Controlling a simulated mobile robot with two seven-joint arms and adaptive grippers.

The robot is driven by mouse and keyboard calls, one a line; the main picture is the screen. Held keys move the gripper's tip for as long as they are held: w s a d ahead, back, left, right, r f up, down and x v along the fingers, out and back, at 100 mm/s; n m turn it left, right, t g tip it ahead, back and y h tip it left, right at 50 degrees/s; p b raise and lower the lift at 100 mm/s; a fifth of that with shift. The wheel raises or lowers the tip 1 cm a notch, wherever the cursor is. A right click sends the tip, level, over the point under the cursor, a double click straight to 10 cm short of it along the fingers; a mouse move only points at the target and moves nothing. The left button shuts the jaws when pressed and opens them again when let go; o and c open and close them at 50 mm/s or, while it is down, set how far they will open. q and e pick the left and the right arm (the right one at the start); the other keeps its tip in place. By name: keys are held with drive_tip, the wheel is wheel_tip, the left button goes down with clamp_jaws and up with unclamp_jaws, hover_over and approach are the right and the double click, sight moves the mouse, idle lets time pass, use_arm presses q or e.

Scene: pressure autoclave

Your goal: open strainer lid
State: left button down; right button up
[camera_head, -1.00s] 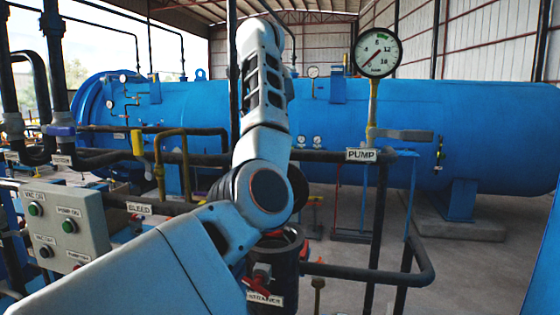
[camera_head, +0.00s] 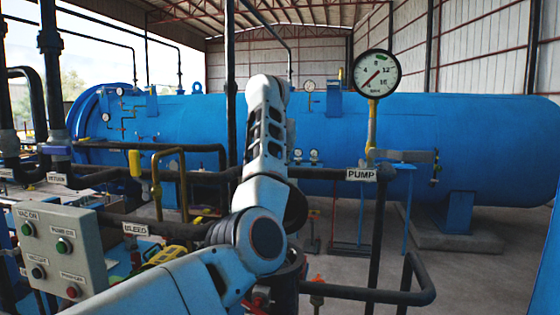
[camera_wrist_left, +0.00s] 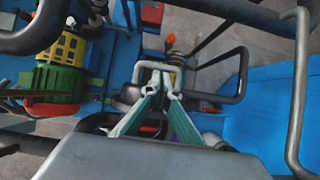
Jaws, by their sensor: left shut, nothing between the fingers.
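The strainer is a dark upright cylinder (camera_head: 288,283) in the head view, low and just right of my left arm's elbow. My arm covers much of it, and I cannot make out its lid or whether the lid is open. In the wrist view my left gripper (camera_wrist_left: 162,82) points away from the camera, its greenish fingers converging. It is shut and empty, above pipes and fittings. I cannot tell its distance from the strainer lid. In the head view the fingers are hidden behind my arm. My right gripper is in neither view.
A control box (camera_head: 60,250) with buttons stands at the left. A dark looped pipe (camera_head: 425,285) and a gauge (camera_head: 377,73) are at the right. A large blue vessel (camera_head: 440,140) fills the background. The wrist view shows a yellow and green pump (camera_wrist_left: 62,60).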

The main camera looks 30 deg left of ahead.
use_arm(q)
drive_tip(key=shift+x, duration=1.25)
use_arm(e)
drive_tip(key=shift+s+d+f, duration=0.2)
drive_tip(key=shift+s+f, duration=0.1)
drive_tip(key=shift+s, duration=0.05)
use_arm(q)
drive_tip(key=shift+w+a+f, duration=0.15)
drive_tip(key=shift+w+f, duration=0.05)
drive_tip(key=shift+w, duration=0.3)
drive_tip(key=shift+w+a+f, duration=0.1)
drive_tip(key=shift+w+f, duration=0.05)
drive_tip(key=shift+w, duration=0.4)
drive_tip(key=shift+w+a+f, duration=0.15)
drive_tip(key=shift+w+f, duration=0.05)
drive_tip(key=shift+w, duration=0.3)
